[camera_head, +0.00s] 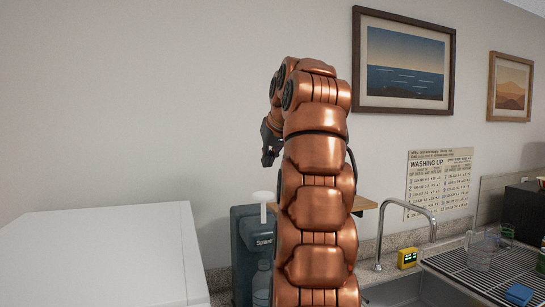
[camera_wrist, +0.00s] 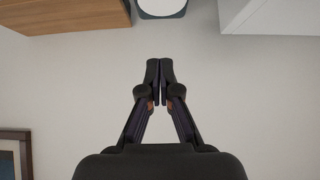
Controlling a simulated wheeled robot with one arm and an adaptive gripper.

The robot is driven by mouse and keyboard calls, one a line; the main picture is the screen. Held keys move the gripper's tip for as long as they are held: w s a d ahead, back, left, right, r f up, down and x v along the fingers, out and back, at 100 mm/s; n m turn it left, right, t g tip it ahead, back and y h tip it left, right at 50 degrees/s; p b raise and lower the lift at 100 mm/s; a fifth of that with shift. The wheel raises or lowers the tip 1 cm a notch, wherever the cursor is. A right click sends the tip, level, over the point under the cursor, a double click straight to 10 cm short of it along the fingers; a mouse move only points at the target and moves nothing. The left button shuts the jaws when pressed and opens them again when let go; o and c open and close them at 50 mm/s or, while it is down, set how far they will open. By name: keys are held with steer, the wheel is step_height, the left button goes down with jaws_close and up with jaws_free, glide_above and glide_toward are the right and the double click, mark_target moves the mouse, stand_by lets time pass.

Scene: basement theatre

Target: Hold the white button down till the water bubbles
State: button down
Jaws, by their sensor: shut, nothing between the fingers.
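A white round top with a dark rim (camera_wrist: 163,5) is cut off at that view's upper edge. No bubbles can be made out.
A white box-like surface (camera_head: 105,255) fills the lower left. Right of my arm are a wooden board (camera_head: 366,203), a tap (camera_head: 405,205), a yellow item (camera_head: 407,258), and a drying rack (camera_head: 480,270) with a clear jug (camera_head: 481,250). Framed pictures hang on the wall.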

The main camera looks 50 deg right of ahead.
mark_target(265, 192)
steer(key=b+x, duration=0.1)
steer(key=x, duration=0.3)
steer(key=shift+f, duration=0.3)
steer(key=shift+s+f+b, duration=0.1)
steer(key=shift+f+b, duration=0.45)
steer(key=shift+f, duration=1.2)
steer(key=shift+f, duration=0.1)
